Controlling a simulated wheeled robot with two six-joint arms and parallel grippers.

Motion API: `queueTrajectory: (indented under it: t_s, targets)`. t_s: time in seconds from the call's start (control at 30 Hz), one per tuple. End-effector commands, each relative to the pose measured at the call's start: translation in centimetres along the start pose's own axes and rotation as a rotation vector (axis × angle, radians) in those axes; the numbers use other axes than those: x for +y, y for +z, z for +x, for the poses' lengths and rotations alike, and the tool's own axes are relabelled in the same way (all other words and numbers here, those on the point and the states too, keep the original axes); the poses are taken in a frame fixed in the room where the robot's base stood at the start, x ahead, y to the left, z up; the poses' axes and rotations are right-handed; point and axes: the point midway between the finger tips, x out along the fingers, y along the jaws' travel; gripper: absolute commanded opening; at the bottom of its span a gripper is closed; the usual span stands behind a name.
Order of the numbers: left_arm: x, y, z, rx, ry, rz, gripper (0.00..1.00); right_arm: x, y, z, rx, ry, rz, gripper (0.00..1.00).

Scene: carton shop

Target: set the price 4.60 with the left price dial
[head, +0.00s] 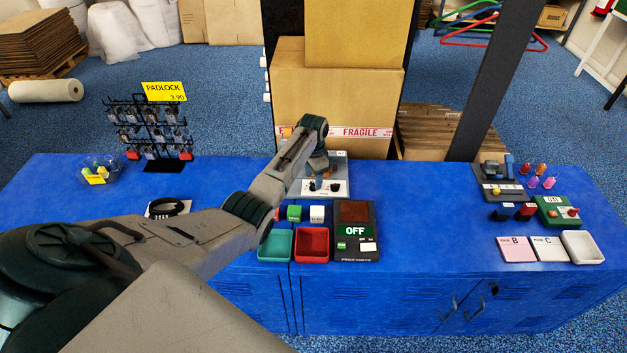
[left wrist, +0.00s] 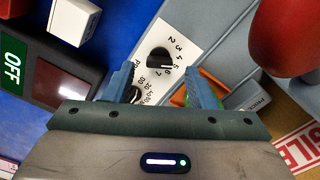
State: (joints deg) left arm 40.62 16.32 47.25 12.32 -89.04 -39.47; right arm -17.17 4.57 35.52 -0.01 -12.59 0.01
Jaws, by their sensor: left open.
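The price unit is a grey box with a white dial plate (head: 341,187), under my left gripper (head: 319,178). In the left wrist view, the plate (left wrist: 182,28) has a black dial knob (left wrist: 160,57) with digits from 2 to 7 visible around it. A second dial scale with marks such as 20 and 00 is partly hidden behind my gripper. My left gripper (left wrist: 161,72) is open, its blue fingers apart, with the digit knob showing between and just beyond the tips. I cannot read clearly where the knob points. My right gripper is not in view.
The OFF display unit (head: 357,216) stands in front and right of the price unit. Green (head: 275,246) and red (head: 312,246) trays lie at the front. Large cartons (head: 345,100) rise behind. The blue top between the display and the right-hand items is clear.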

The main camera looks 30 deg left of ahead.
Motion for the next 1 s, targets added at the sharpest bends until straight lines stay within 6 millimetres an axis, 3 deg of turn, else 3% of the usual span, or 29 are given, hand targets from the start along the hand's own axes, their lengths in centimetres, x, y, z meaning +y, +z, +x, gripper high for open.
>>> queueTrajectory:
  t_s: [0.2, 0.4, 0.6, 1.0]
  targets:
    - [-0.1, -0.1, -4.5, 0.004, -0.004, 0.001, 0.51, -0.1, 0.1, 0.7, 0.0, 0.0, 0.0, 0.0]
    - [0.0, -0.1, -7.5, 0.003, -0.002, 0.001, 0.51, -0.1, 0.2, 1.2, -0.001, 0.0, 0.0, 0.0]
    - [0.0, -0.1, -8.7, 0.002, -0.001, 0.001, 0.51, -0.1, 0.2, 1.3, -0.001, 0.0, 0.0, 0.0]
    - [0.0, -0.1, -8.6, 0.001, 0.0, 0.001, 0.51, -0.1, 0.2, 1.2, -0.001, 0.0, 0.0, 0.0]
